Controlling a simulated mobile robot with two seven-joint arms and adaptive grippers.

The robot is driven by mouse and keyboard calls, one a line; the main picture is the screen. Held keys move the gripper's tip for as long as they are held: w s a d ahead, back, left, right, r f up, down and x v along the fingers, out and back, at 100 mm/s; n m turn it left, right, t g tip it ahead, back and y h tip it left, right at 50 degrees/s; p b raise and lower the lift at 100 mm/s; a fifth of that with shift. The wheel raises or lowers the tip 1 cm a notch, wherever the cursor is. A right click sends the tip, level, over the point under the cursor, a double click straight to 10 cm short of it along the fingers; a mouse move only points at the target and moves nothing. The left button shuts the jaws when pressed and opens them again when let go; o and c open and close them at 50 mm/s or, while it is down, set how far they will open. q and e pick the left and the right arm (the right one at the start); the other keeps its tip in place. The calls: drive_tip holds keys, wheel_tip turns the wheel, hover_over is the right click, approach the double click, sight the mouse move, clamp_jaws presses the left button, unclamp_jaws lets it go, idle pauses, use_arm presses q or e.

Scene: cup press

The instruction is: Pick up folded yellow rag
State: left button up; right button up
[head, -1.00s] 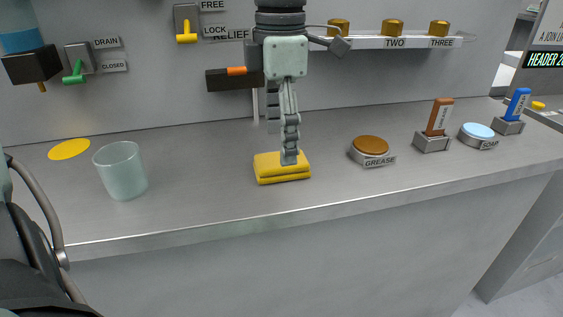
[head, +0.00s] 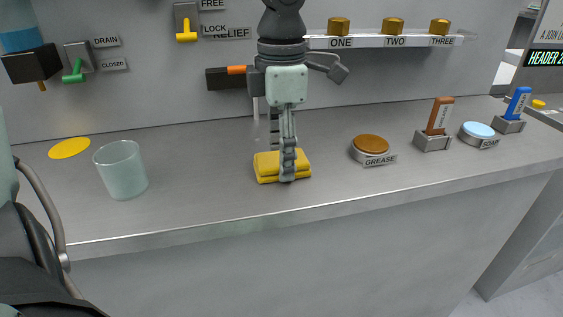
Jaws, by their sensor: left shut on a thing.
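The folded yellow rag (head: 266,168) lies on the grey counter in the middle of the head view. My left gripper (head: 287,172) points straight down at it, with its fingers in front of and over the rag. The fingers are shut on the rag and cover part of its right half. The rag looks to be still on or very near the counter. The far finger is partly hidden. My right gripper is not in view.
A clear cup (head: 121,170) and a yellow disc (head: 69,148) are on the left of the counter (head: 215,190). A grease pad (head: 371,147) is to the right, with a brown-handled tool (head: 437,120) beyond it. A relief lever (head: 229,78) is on the wall behind.

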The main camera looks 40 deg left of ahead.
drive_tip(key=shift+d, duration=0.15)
use_arm(q)
drive_tip(key=shift+r, duration=0.55)
wheel_tip(320, 180, up, 3)
drive_tip(key=shift+f, duration=0.15)
drive_tip(key=s+d+r+b, duration=0.1)
drive_tip(key=s+d+r, duration=0.4)
drive_tip(key=s, duration=0.5)
drive_tip(key=shift+s+d+r, duration=0.15)
drive_tip(key=shift+d+r, duration=0.1)
drive_tip(key=shift+r, duration=0.9)
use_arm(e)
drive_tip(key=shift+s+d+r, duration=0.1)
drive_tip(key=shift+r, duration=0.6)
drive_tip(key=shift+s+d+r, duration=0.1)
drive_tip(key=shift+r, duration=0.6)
